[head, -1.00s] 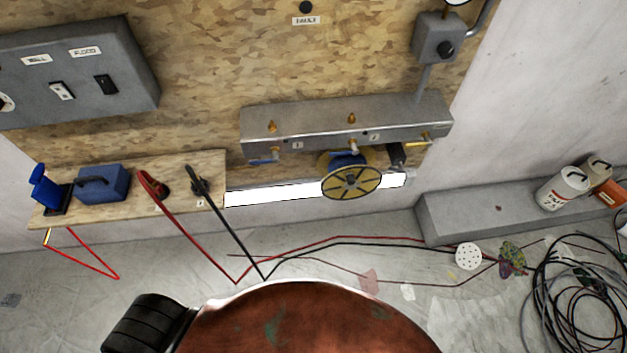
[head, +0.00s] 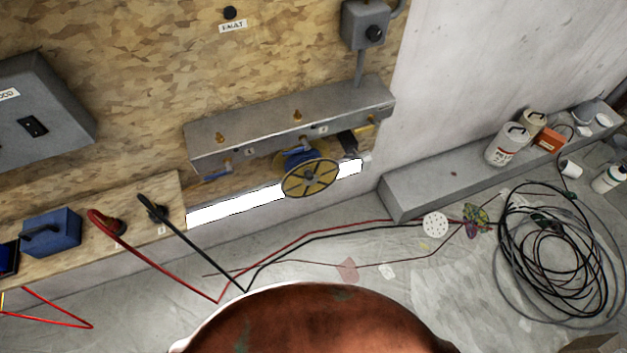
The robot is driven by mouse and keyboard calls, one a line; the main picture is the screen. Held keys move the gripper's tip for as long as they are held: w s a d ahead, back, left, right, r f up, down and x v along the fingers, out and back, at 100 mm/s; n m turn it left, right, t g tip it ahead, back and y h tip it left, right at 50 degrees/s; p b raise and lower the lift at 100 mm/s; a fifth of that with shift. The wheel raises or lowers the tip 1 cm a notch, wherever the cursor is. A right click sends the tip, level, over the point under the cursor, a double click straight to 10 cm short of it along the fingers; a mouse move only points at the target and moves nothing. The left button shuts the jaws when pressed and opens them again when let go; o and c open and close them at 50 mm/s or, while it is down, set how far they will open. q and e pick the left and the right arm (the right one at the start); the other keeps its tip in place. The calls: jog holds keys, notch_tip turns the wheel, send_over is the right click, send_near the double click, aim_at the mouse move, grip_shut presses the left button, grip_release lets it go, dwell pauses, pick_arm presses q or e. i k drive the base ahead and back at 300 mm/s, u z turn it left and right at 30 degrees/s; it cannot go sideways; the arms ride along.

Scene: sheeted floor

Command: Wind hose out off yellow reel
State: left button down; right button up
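The yellow reel (head: 310,178) is mounted low on the wall under a grey metal manifold box (head: 290,125). It is a spoked yellow disc facing out, with blue hose (head: 296,158) visible behind it against the wall. How much hose is wound on it is hard to tell. Neither of my grippers shows in the head view, and nothing touches the reel.
My rust-red body fills the bottom middle. Red and black cables (head: 300,240) run across the floor in front. A grey ledge (head: 410,190) with white tubs (head: 507,146) stands right, beside a coil of black cable (head: 560,250). A shelf (head: 75,240) holds a blue box (head: 51,233).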

aim_at(308, 173)
jog(key=z, duration=1.65)
jog(key=k, duration=0.85)
jog(key=u, duration=1.7)
jog(key=i, duration=0.5)
